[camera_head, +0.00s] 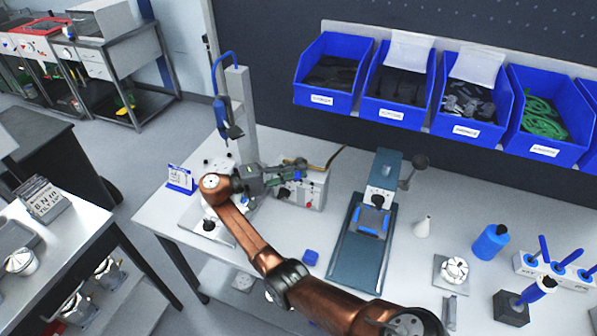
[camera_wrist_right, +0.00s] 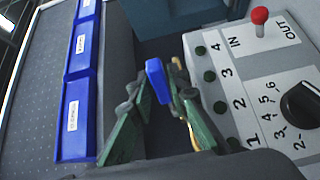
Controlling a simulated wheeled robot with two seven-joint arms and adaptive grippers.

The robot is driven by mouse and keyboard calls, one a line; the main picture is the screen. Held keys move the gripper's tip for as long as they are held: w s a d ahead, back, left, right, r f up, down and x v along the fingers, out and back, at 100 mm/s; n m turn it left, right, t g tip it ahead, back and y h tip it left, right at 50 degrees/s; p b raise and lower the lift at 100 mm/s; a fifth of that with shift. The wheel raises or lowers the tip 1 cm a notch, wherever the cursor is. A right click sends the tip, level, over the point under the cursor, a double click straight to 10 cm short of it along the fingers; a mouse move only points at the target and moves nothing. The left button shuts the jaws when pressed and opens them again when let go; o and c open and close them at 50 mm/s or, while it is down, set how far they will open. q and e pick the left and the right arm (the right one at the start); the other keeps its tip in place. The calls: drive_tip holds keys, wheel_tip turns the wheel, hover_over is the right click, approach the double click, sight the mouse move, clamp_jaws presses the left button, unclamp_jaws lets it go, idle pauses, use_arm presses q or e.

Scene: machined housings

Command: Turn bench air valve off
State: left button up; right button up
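A small blue lever (camera_wrist_right: 158,80), which looks like the bench air valve's handle, is between the green fingertips of my right gripper (camera_wrist_right: 160,85) in the right wrist view. The fingers lie close on both sides of it. I cannot tell whether they touch it. In the head view my right gripper (camera_head: 287,177) is low over the bench (camera_head: 185,222), at the back side of a grey control box (camera_head: 311,192). The valve's body is mostly hidden by the gripper there. My left gripper is not in view.
The control box in the wrist view has a red-tipped toggle (camera_wrist_right: 259,17) and a black knob (camera_wrist_right: 303,104) right of the fingers. A blue-green fixture (camera_head: 357,249) stands right of the box. Blue bins (camera_head: 325,98) hang behind. A grey post (camera_head: 241,115) rises behind the gripper.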

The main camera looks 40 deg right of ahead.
drive_tip(key=v, duration=0.7)
drive_tip(key=shift+a, duration=0.3)
drive_tip(key=shift+c, duration=0.5)
